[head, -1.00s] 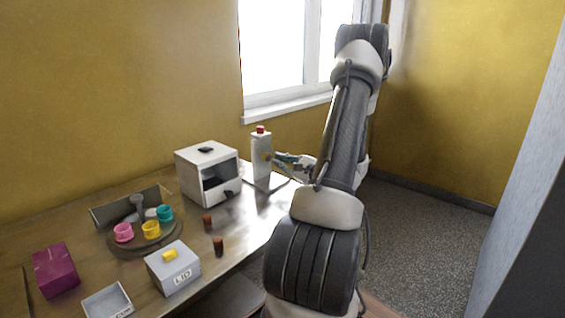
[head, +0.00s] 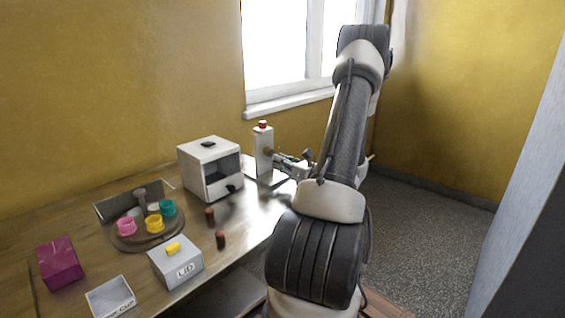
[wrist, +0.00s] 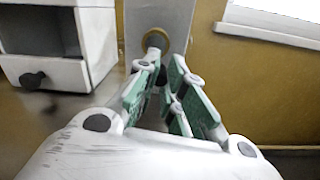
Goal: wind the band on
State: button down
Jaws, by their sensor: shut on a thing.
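A tall white post (head: 264,163) with a red cap (head: 262,124) stands at the table's far right end. A brass hub (wrist: 157,38) with a pale shaft sticks out of its face in the wrist view. My gripper (wrist: 166,78) is right in front of the hub, its green-padded fingers shut on the crank handle, which they largely hide. In the head view my gripper (head: 287,163) is beside the post, small and partly covered by my arm. I cannot make out the band or how far it is wound.
A white box with an open front (head: 208,168) stands left of the post. A round tray (head: 128,243) holds several coloured cups.

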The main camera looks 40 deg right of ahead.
jog(key=m, duration=0.2)
jog(key=a+m, duration=0.1)
jog(key=m, duration=0.3)
jog(key=shift+s+a, duration=0.1)
jog(key=shift+a, duration=0.2)
jog(key=m, duration=0.4)
jog(key=a+m, duration=0.1)
jog(key=m, duration=0.1)
jog(key=shift+r, duration=0.4)
jog(key=shift+m, duration=0.3)
jog(key=c, duration=1.4)
grip_release()
jog(key=shift+c, duration=0.2)
jog(key=shift+s, duration=0.15)
jog(key=s, duration=1.1)
jog(key=shift+s+d, duration=0.4)
